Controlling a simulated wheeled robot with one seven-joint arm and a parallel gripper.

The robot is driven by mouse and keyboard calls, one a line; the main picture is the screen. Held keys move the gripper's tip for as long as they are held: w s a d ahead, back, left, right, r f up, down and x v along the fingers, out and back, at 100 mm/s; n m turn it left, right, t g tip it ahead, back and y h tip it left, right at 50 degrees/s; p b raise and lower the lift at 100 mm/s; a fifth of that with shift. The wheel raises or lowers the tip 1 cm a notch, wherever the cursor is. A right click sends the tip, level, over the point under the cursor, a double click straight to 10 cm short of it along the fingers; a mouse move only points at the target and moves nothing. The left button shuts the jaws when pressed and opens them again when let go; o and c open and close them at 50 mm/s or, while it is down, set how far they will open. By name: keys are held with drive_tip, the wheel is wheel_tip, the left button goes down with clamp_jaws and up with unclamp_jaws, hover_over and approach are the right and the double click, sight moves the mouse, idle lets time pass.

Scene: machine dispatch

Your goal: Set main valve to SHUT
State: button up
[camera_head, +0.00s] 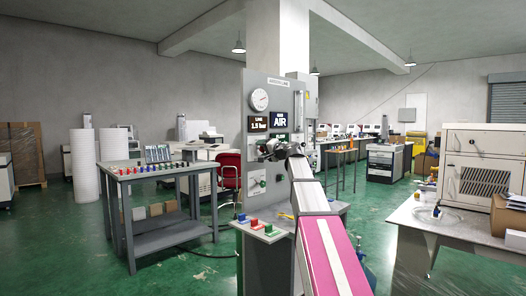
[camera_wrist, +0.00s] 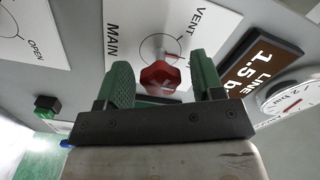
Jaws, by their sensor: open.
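The main valve is a red knob (camera_wrist: 160,76) on a white plate (camera_wrist: 128,40) marked MAIN and VENT in the wrist view. A ring is drawn on the plate around the knob's stem. The SHUT mark is not visible, and I cannot read the knob's setting. My gripper (camera_wrist: 164,82) is open, with one green finger on each side of the knob. I cannot tell whether the fingers touch it. In the head view my gripper (camera_head: 268,152) is at the grey panel (camera_head: 282,86), and my arm and gripper hide the knob.
A second plate (camera_wrist: 22,36) marked OPEN and a green knob (camera_wrist: 46,103) are near in the wrist view. A pressure gauge (camera_head: 259,100) and a LINE 1.5 bar display (camera_head: 258,124) are above my gripper. A shelf (camera_head: 262,233) with coloured blocks juts out below.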

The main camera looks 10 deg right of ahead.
drive_tip(key=v, duration=1)
drive_tip(key=shift+s+d, duration=0.2)
drive_tip(key=shift+s, duration=0.15)
